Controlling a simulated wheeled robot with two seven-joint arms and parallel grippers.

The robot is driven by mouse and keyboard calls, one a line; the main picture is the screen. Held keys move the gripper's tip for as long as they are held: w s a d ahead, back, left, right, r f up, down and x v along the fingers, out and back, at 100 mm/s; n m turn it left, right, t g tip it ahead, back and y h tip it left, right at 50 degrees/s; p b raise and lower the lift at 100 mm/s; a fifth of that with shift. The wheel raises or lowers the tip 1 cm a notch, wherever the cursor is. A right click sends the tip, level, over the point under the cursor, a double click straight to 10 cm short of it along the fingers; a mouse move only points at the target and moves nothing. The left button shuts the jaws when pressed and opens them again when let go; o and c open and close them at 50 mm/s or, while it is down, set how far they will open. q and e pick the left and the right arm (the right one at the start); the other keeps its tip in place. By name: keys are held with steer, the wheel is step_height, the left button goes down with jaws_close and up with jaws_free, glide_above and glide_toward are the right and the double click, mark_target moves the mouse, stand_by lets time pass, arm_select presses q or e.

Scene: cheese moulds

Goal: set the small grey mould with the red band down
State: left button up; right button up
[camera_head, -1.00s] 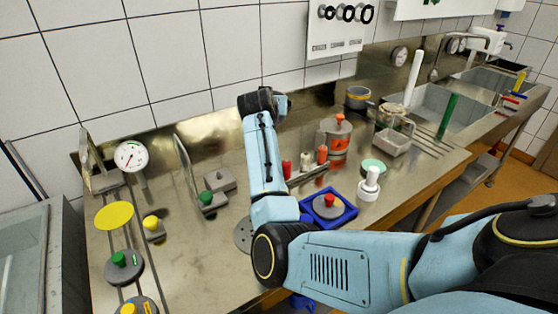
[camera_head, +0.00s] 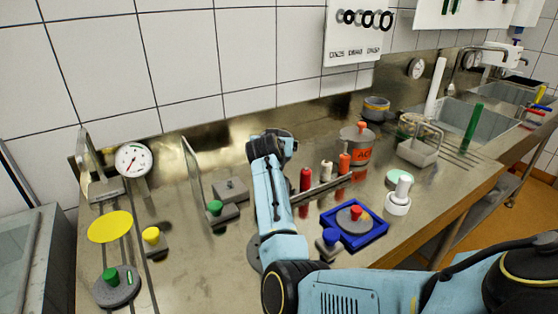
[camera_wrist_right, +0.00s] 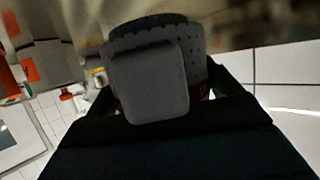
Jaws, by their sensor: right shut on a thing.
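A small grey mould (camera_wrist_right: 155,75) with a wall full of little holes fills the middle of the right wrist view. My right gripper (camera_wrist_right: 162,88) is shut on it, with dark fingers at both sides. A sliver of red shows low at its right side; the rest of the band is hidden. In the head view my right arm reaches over the steel worktop (camera_head: 185,262), its dark wrist end (camera_head: 270,146) near the back wall. The held mould is hidden there, and I cannot tell its height above the steel. My left gripper is not in view.
A clear upright panel (camera_head: 192,172) and a green-knobbed grey block (camera_head: 218,213) stand left of my arm. Red, white and orange pegs (camera_head: 326,170) stand right of it. A blue tray (camera_head: 370,236) holds a red-knobbed disc. A dial gauge (camera_head: 133,160) stands at the left.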

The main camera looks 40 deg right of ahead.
step_height(320, 180, down, 4)
steer(key=shift+f+b, duration=0.1)
steer(key=shift+b, duration=0.3)
steer(key=shift+f, duration=0.25)
steer(key=shift+r, duration=0.1)
steer(key=o, duration=0.7)
steer(key=shift+f, duration=0.2)
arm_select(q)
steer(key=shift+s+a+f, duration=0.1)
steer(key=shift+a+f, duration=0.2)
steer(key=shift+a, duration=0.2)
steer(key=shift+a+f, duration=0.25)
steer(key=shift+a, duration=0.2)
arm_select(e)
steer(key=shift+o, duration=0.3)
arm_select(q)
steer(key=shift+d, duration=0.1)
